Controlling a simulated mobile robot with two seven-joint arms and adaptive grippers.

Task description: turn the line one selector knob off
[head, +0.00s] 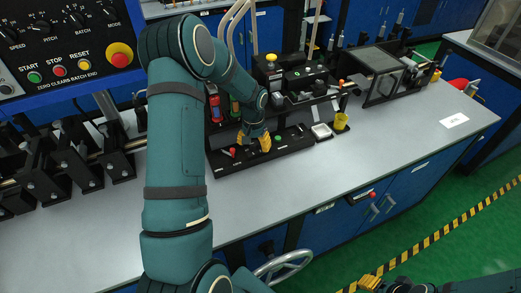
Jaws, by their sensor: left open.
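My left gripper (255,144), with yellow fingertips, is at a low black panel (222,164) on the grey bench. It is open. A small red part (232,151) shows on the panel left of the fingers, and a green part (278,138) shows to their right. The fingers cover the panel between them. I cannot tell which part is the line one selector knob, or whether the fingers touch one. My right gripper (370,283) shows at the bottom edge, low over the floor, and its opening is unclear.
A control box (66,40) with black knobs and coloured buttons stands at upper left. A black machine (300,78) with a yellow button stands behind the panel. The bench front (350,165) is clear.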

